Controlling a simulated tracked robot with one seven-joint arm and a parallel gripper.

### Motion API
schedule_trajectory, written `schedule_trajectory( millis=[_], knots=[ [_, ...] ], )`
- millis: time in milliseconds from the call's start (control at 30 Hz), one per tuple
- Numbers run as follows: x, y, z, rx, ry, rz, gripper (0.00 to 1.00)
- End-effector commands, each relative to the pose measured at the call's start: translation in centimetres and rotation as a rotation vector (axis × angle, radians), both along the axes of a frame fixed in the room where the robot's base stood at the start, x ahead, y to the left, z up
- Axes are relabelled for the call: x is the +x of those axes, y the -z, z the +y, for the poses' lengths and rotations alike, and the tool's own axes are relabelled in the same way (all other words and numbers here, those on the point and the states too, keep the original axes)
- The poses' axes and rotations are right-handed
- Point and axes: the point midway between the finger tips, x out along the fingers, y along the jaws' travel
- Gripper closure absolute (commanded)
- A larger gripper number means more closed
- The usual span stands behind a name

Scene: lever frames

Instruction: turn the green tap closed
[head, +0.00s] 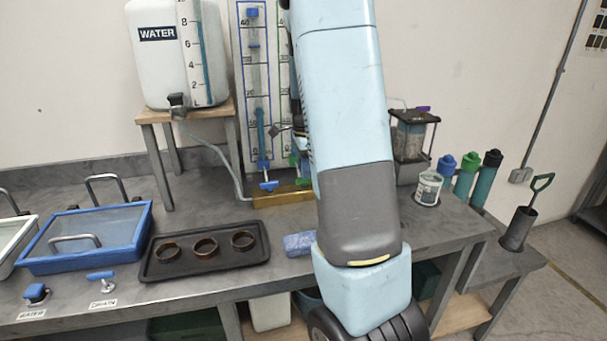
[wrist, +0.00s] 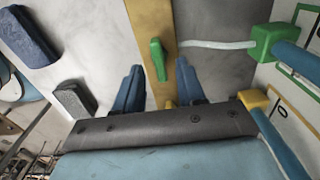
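The green tap (wrist: 157,60) shows in the wrist view as an upright-looking green handle on an ochre wooden strip (wrist: 150,20). My gripper (wrist: 158,73) is open, with one dark blue finger on either side of the handle's lower end. A gap shows between the handle and each finger, and I cannot tell whether the fingers are deep enough to reach around it. In the head view only a bit of the green tap (head: 304,166) shows beside my arm.
A blue tap (head: 268,185) stands left of the green one. A green fitting (wrist: 268,42) and a yellow fitting (wrist: 254,99) with tubes stand close on the right in the wrist view. A blue sponge-like block (head: 300,243) and a black tray (head: 205,251) lie on the bench.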

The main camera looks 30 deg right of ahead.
Motion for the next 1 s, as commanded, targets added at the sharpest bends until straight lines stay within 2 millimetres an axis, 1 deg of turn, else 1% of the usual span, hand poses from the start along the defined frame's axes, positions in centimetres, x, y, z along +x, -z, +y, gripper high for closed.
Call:
schedule_trajectory(
  millis=[33,300,500,600,700,1000],
  knots=[
    [0.1,-1.1,0.0,-0.001,-0.001,-0.005,0.61],
    [0.2,-6.4,0.0,0.0,-0.002,-0.004,0.61],
    [0.2,-9.4,0.1,0.0,-0.002,-0.003,0.61],
    [0.2,-10.4,0.1,0.0,-0.001,-0.002,0.61],
    [0.2,-10.9,0.1,0.0,-0.001,-0.002,0.61],
    [0.2,-11.0,0.1,0.001,-0.001,-0.001,0.61]
  ],
)
